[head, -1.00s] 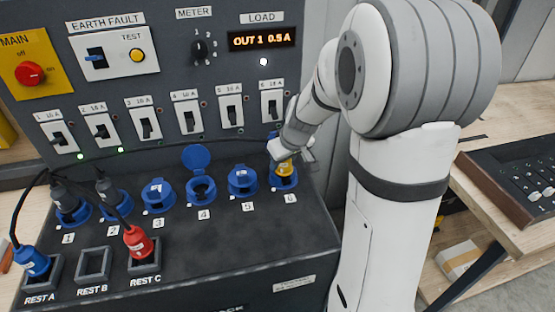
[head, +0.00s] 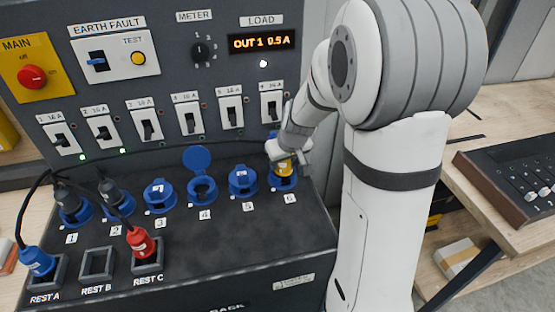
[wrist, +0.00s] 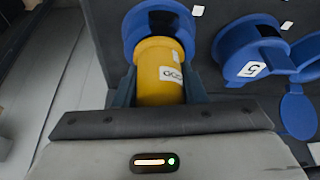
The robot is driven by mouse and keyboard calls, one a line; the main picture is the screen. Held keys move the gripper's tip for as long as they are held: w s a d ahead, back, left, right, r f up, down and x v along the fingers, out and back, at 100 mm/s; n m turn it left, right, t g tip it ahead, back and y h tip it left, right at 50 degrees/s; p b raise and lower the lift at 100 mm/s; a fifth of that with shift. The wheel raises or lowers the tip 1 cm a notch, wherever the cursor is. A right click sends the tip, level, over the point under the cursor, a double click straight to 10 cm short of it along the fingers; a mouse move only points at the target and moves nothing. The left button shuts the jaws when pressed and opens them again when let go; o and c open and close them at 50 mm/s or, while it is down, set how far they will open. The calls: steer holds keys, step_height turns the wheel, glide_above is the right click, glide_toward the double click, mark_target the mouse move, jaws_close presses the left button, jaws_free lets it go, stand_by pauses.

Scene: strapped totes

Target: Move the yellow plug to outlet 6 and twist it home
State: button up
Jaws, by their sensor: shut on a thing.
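The yellow plug (head: 284,168) is at outlet 6 (head: 283,183), the rightmost blue socket on the panel's sloped deck. My gripper (head: 288,160) is shut on it. In the wrist view the yellow plug (wrist: 160,75) sits between the dark fingers of my gripper (wrist: 158,92), with a white label on its side. Its front end meets the blue ring of outlet 6 (wrist: 135,38). How deep it sits and whether it is twisted are not clear.
Outlet 5 (head: 243,182) is to the left, and outlet 4 (head: 202,190) has its lid up. Dark plugs stand in outlets 1 (head: 70,205) and 2 (head: 112,197). A blue plug (head: 37,262) and a red plug (head: 141,242) stand in REST A and REST C; REST B (head: 97,263) is empty.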

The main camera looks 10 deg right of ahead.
steer(key=shift+r, duration=0.1)
steer(key=o, duration=1.1)
steer(key=shift+o, duration=0.2)
steer(key=a+v, duration=0.1)
steer(key=v, duration=0.7)
steer(key=s+a+r+m+g, duration=0.1)
steer(key=s+r+m, duration=0.1)
steer(key=s, duration=1.8)
steer(key=shift+h+b, duration=0.3)
steer(key=shift+h, duration=0.1)
